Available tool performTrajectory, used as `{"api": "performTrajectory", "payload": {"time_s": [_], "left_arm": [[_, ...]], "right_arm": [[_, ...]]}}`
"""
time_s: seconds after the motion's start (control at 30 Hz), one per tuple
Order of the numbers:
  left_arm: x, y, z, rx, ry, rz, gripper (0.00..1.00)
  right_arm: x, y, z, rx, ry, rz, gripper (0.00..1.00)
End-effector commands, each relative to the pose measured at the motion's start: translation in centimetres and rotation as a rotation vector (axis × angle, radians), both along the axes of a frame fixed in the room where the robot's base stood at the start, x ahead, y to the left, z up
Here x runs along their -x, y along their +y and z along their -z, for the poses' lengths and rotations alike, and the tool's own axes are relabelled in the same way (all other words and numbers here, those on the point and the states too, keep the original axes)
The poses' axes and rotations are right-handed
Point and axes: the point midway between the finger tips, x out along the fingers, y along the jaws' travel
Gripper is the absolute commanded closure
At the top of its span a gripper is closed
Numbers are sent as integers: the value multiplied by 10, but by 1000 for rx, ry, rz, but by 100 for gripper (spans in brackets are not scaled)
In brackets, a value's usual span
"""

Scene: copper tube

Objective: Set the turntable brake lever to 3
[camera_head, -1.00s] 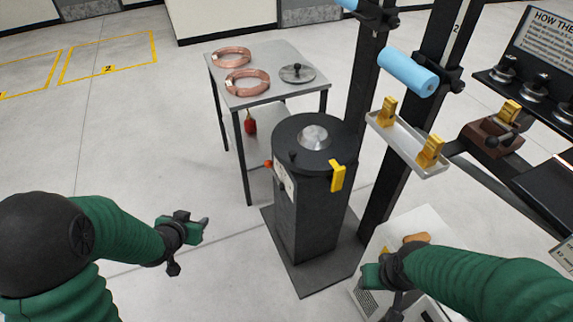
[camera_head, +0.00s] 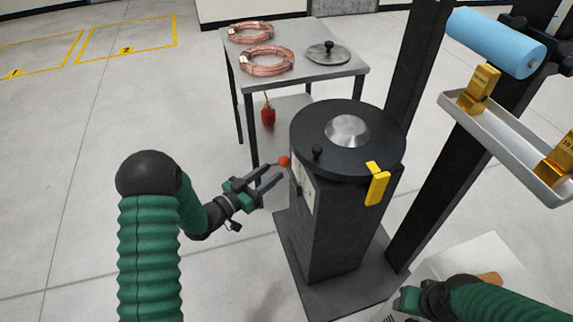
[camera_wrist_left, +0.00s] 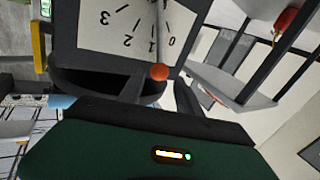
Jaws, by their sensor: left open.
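The turntable (camera_head: 350,135) is a black disc with a silver dome on a dark pedestal. Its brake lever ends in an orange knob (camera_head: 284,161) at the pedestal's left side. In the left wrist view the knob (camera_wrist_left: 159,72) hangs before an upside-down white scale (camera_wrist_left: 110,30) marked 0 to 3. The lever's rod lies near the 0 and 1 marks, away from 3. My left gripper (camera_head: 273,175) is open, its fingers pointing at the knob, which appears between them in the wrist view; contact is unclear. My right gripper (camera_head: 408,299) is at lower right, its jaws unclear.
A grey table (camera_head: 292,81) with copper coils (camera_head: 266,61) and a lidded disc stands behind. A yellow tab (camera_head: 377,184) hangs on the turntable's front right. Dark posts and a white tray (camera_head: 510,150) rise at right. The left floor is clear.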

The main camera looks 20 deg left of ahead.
Motion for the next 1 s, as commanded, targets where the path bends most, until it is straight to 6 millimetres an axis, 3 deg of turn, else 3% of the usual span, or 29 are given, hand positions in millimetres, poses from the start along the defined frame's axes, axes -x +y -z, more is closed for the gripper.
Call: {"api": "performTrajectory", "payload": {"time_s": [0.1,0.3,0.67,0.93,1.0], "left_arm": [[-27,-15,3,-1,-4,2,59],[-57,-31,1,0,-1,1,59],[-64,-34,0,0,0,-2,61],[-64,-33,0,-1,1,-2,96],[-64,-33,0,-1,1,-2,100]], "right_arm": [[0,0,11,0,0,0,54],[0,0,18,0,0,0,54],[0,0,18,0,0,0,54],[0,0,18,0,0,0,54],[0,0,18,0,0,0,54]]}}
